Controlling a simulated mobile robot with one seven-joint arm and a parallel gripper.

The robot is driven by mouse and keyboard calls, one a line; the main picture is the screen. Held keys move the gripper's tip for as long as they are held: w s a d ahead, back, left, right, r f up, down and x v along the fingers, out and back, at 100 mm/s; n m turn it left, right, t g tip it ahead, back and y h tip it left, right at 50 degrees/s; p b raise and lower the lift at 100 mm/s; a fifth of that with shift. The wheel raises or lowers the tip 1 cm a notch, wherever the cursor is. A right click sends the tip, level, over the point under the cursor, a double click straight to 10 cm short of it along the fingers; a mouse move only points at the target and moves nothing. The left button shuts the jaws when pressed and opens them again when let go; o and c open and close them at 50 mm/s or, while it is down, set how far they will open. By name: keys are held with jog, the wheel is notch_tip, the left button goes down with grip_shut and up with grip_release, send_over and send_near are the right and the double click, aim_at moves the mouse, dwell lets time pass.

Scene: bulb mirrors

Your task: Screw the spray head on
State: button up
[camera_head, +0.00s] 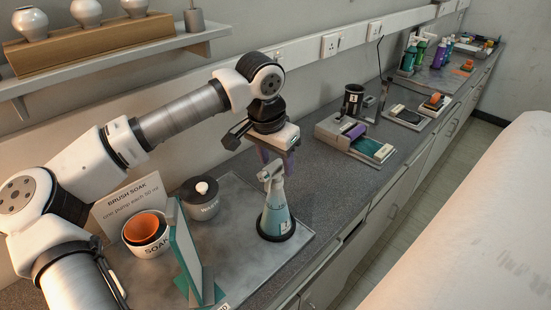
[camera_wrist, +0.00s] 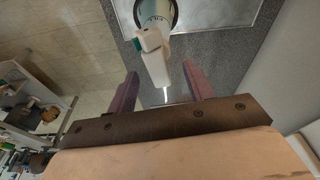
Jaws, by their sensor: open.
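A teal spray bottle (camera_head: 276,210) stands upright on a grey tray (camera_head: 240,284) on the counter. A white spray head (camera_head: 270,173) sits at the top of the bottle; I cannot tell whether it is threaded on. My gripper (camera_head: 275,160) is just above and behind the spray head, with purple fingers apart. In the wrist view, the gripper (camera_wrist: 160,88) is open and empty, and the spray head (camera_wrist: 152,52) lies ahead, with its narrow end reaching toward the gap between the fingers. The bottle (camera_wrist: 157,12) is partly cut off at the top of that view.
A teal-framed mirror panel (camera_head: 186,255), a soak bowl (camera_head: 147,230), a lidded pot (camera_head: 201,198) and a sign (camera_head: 130,205) stand left of the bottle. A grey box with a purple item (camera_head: 352,132) is farther right. A wall shelf (camera_head: 100,60) is above left.

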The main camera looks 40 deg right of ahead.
jog(key=shift+o, duration=1.3)
jog(key=shift+r, duration=0.1)
jog(key=shift+p+v, duration=1.8)
jog(key=shift+v, duration=1.15)
